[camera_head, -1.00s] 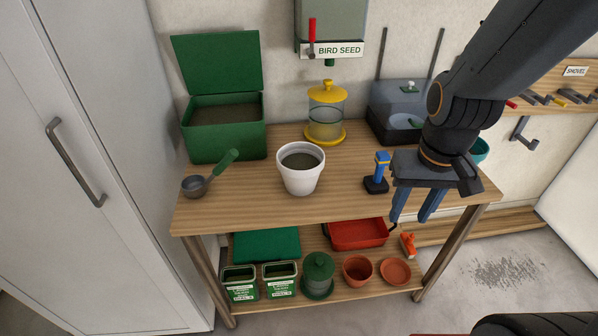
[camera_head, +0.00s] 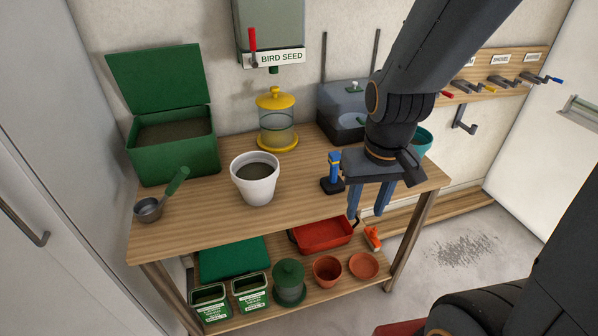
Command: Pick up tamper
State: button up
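My gripper (camera_head: 367,212) points down just right of the tamper in the picture, over the bench's front right part. Its two blue fingers are apart, with nothing seen between them. I cannot tell how high the fingertips are above the bench. The tamper is almost fully visible, with its right side close to my gripper's body in the picture.
The white pot (camera_head: 254,188) with soil stands left of the tamper. A yellow feeder (camera_head: 277,128), a green soil bin (camera_head: 172,160), a scoop (camera_head: 150,210) and a grey box (camera_head: 342,127) share the bench (camera_head: 205,232). A red tray (camera_head: 324,238) is on the lower shelf.

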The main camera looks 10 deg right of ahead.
aim_at(331, 184)
jog(key=k, duration=0.6)
jog(key=u, duration=0.05)
jog(key=i, duration=1.05)
jog(key=u, duration=0.8)
